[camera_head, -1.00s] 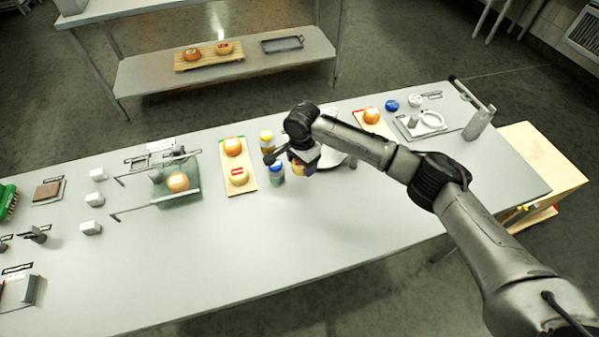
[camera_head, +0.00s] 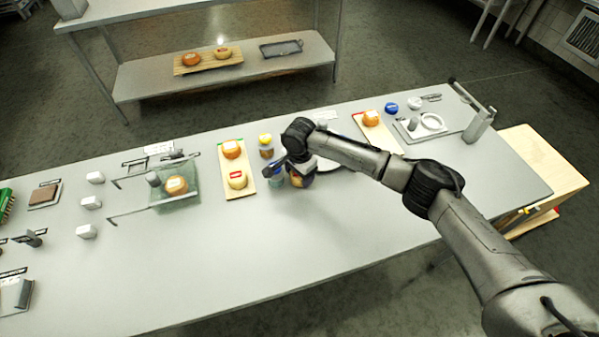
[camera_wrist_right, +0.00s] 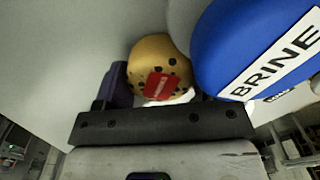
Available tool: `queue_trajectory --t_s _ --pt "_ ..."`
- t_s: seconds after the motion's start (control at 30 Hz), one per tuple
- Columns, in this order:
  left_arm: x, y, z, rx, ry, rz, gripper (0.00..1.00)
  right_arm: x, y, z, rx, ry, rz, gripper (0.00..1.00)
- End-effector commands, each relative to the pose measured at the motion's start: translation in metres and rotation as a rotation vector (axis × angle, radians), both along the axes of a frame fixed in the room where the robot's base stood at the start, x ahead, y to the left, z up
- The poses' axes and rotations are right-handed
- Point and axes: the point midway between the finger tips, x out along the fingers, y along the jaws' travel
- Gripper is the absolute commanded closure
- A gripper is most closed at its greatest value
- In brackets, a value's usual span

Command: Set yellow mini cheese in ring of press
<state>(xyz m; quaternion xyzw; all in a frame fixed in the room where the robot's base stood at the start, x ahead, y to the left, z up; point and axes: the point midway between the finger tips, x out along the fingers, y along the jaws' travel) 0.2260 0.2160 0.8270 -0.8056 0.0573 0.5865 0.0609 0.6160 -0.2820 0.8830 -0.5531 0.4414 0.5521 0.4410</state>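A yellow mini cheese with dark holes and a red label (camera_wrist_right: 158,72) lies between the fingers of my right gripper (camera_wrist_right: 155,92) in the right wrist view. One purple finger shows close to its left side; the other side is hidden by a blue-lidded BRINE jar (camera_wrist_right: 262,45). In the head view my right gripper (camera_head: 299,178) is low over the table, just right of that jar (camera_head: 276,172), and mostly covers the cheese. A lever device, apparently the press (camera_head: 478,126), stands at the right end of the table near a white ring (camera_head: 432,122) on a grey plate. My left gripper is not in view.
A wooden board (camera_head: 229,160) holds an orange and a yellow cheese. A yellow-capped jar (camera_head: 265,146) stands beside it. A pale dish (camera_head: 328,164) is partly behind my right arm. Another board (camera_head: 384,138) holds an orange cheese (camera_head: 371,118). The table's front middle is clear.

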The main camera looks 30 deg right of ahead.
Motion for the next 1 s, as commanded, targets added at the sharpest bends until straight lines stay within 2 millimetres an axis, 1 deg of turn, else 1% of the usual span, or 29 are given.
queue_trajectory --t_s 0.03,0.27,0.47,0.57,0.67,0.77,1.0 --pt "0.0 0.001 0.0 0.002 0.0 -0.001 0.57 0.0 0.0 0.0 0.0 0.0 0.0 0.33" --pt "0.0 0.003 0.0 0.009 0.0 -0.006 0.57 0.0 0.0 0.0 0.0 0.0 0.0 0.11" --pt "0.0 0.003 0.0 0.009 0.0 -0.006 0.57 0.0 0.0 0.0 0.0 0.0 0.0 0.11" --pt "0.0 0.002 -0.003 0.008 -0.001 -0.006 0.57 0.0 0.0 0.002 -0.001 0.0 0.0 0.11" --pt "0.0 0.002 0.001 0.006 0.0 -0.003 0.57 0.0 0.0 0.014 0.001 -0.002 0.001 0.11" --pt "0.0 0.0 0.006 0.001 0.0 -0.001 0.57 0.0 0.0 0.031 0.0 -0.002 0.0 0.11" --pt "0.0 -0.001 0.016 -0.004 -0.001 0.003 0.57 0.0 0.001 0.076 0.001 -0.001 0.001 0.11"
